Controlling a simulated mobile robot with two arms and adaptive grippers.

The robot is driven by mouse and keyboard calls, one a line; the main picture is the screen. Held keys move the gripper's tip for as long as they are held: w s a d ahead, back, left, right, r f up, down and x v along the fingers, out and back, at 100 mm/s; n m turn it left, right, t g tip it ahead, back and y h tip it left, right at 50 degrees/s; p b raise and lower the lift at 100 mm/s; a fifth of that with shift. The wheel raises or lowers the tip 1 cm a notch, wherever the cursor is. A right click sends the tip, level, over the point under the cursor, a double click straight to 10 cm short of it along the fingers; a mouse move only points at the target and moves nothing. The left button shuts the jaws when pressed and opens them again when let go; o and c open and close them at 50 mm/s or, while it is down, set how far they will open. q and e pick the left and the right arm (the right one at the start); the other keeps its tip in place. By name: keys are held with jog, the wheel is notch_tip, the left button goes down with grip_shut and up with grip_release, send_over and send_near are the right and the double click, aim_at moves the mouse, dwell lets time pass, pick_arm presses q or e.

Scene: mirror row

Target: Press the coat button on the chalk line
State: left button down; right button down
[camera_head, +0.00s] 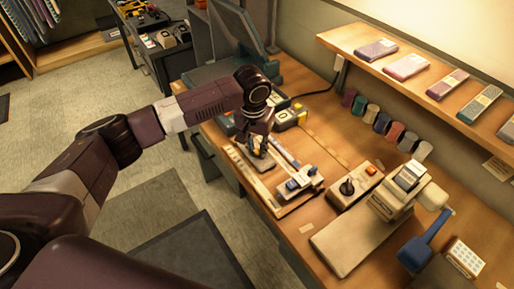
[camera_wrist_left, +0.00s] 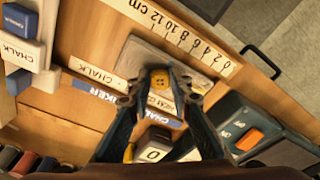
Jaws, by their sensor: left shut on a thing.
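My left gripper (camera_head: 256,147) points down over the work table and is shut around a small yellow coat button (camera_wrist_left: 160,79), with dark material around it. The left wrist view shows the button between the fingertips (camera_wrist_left: 162,92). It is above or against a flat grey piece (camera_wrist_left: 138,56); I cannot tell whether it touches. A label reading CHALK (camera_wrist_left: 95,74) lies beside the grey piece. The chalk line itself is hard to make out, partly hidden by the fingers. My right gripper is in neither view.
A cm ruler (camera_wrist_left: 185,38) runs along the grey piece. A blue-and-white block (camera_head: 300,180) and a box with a black knob (camera_head: 347,187) stand nearby. A dark device with an orange button (camera_wrist_left: 248,138) is close to the fingers. Thread spools (camera_head: 382,122) line the back.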

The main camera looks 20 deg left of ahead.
pick_arm(q)
jog(key=shift+f, duration=0.1)
jog(key=c, duration=1.7)
grip_release()
